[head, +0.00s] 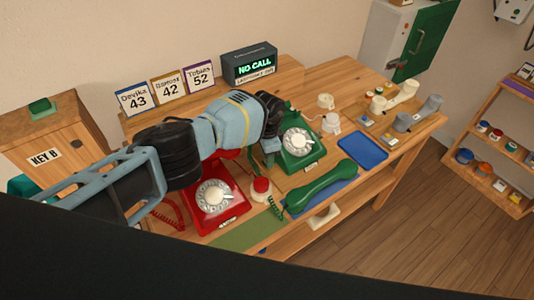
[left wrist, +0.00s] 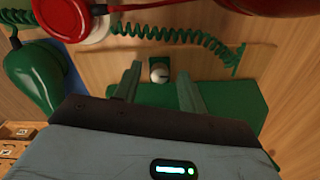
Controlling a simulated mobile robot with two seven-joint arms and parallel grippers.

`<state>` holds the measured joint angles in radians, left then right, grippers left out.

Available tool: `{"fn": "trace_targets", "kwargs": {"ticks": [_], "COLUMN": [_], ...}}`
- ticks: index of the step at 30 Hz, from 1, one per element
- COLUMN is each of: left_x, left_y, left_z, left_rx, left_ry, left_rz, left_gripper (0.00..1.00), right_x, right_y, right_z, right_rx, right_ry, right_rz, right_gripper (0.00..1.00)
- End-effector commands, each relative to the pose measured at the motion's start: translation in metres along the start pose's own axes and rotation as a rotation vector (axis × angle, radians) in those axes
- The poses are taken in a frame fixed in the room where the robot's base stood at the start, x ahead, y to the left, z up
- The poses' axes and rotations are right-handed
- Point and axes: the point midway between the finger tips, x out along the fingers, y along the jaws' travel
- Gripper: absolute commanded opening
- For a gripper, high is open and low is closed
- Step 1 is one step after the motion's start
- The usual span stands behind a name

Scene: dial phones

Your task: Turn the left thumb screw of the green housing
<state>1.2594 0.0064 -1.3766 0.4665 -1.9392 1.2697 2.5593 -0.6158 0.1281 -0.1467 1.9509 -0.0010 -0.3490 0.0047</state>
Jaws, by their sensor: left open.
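The green housing (head: 300,145) is a green dial phone with a white dial, on the wooden table in the head view. Its green body (left wrist: 230,108) also shows in the left wrist view. A small round pale thumb screw (left wrist: 159,72) on a dark green tab sits at its side. My left gripper (head: 268,158) is beside the left side of the housing. In the left wrist view the left gripper (left wrist: 159,76) is open, with one finger on each side of the screw. Contact with the screw cannot be told. The head view does not show the screw, and my right gripper is not in view.
A red dial phone (head: 215,200) and a red-topped white button (head: 261,190) stand close to the arm. A green handset (head: 322,187) lies in front, with a green coiled cord (left wrist: 180,34) close to the fingers. A blue mat (head: 362,149) lies clear to the right.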

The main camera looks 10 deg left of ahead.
Motion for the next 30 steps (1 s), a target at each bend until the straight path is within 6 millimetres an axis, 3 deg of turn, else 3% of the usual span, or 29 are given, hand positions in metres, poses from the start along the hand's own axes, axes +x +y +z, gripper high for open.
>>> {"fn": "trace_targets", "kwargs": {"ticks": [11,14,21,30], "left_x": [-0.017,-0.026,-0.066,-0.079], "left_y": [-0.001,-0.001,-0.001,-0.001], "left_z": [0.0,0.001,0.0,0.0], "left_rx": [0.002,0.002,0.0,-0.001], "left_ry": [0.002,0.0,0.003,0.0], "left_rz": [0.001,0.0,-0.003,-0.001], "left_gripper": [0.41,0.41,0.41,0.41], "right_x": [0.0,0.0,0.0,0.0], "right_y": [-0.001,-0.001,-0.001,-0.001], "right_z": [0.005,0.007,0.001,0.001], "right_rx": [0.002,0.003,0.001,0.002], "right_ry": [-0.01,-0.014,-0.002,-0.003], "right_rz": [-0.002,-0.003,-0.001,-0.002], "right_gripper": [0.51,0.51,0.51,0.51]}}
